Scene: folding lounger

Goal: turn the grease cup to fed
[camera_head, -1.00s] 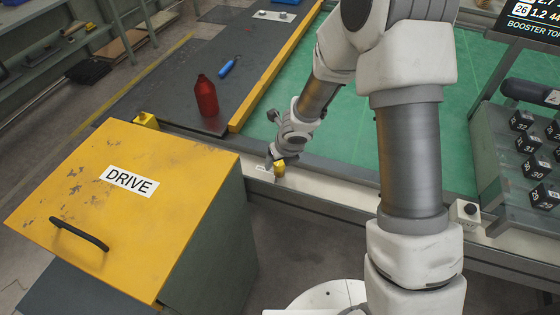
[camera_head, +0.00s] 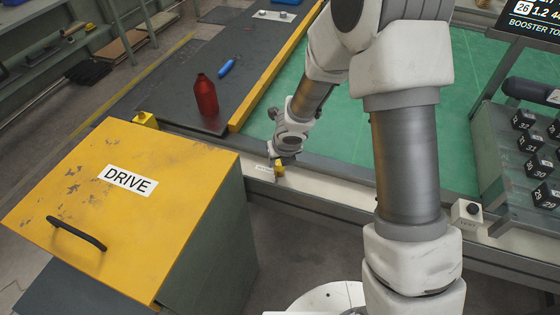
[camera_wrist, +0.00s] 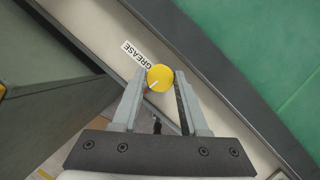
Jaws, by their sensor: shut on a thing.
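The grease cup (camera_wrist: 160,78) is a round yellow knob with a pale pointer line on its face, beside a white label reading GREASE (camera_wrist: 139,55). My gripper (camera_wrist: 158,92) is shut on the cup, with one finger on each side of it in the wrist view. Most of the label and the fingertips are small or hidden there. The words at the pointer's ends cannot be read.
A yellow-topped DRIVE box (camera_head: 120,210) stands left of the rail (camera_head: 330,195). The green bed (camera_head: 345,130) is behind my arm. A rack of numbered black blocks (camera_head: 520,150) is at right.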

